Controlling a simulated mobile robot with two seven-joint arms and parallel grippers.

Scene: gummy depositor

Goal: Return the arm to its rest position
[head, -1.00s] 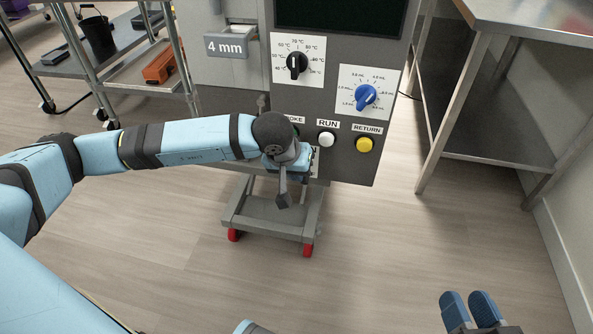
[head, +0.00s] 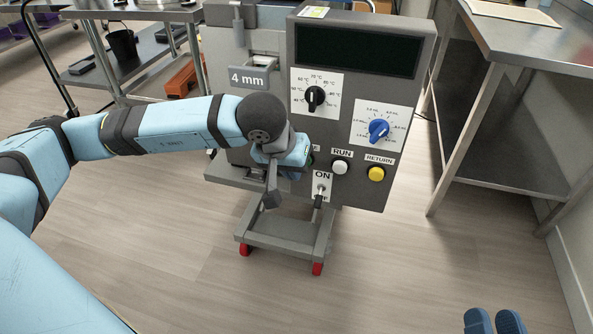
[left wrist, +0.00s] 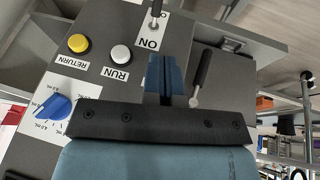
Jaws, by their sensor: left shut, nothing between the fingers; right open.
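My left arm reaches in from the left in the head view. My left gripper (head: 296,158) is in front of the depositor's control panel (head: 345,110), partly hidden behind its own wrist. In the left wrist view its blue fingers (left wrist: 165,78) are together with nothing between them. They are beside a black-handled lever (left wrist: 203,68) and apart from the ON toggle switch (head: 319,198), which also shows in the left wrist view (left wrist: 155,14). My right gripper (head: 494,322) is open and empty at the bottom right, over the floor.
The panel carries a white RUN button (head: 340,167), a yellow RETURN button (head: 376,174), a black dial (head: 315,98) and a blue dial (head: 379,130). A metal table (head: 520,45) stands at right, a cart (head: 140,55) at back left. The floor in front is clear.

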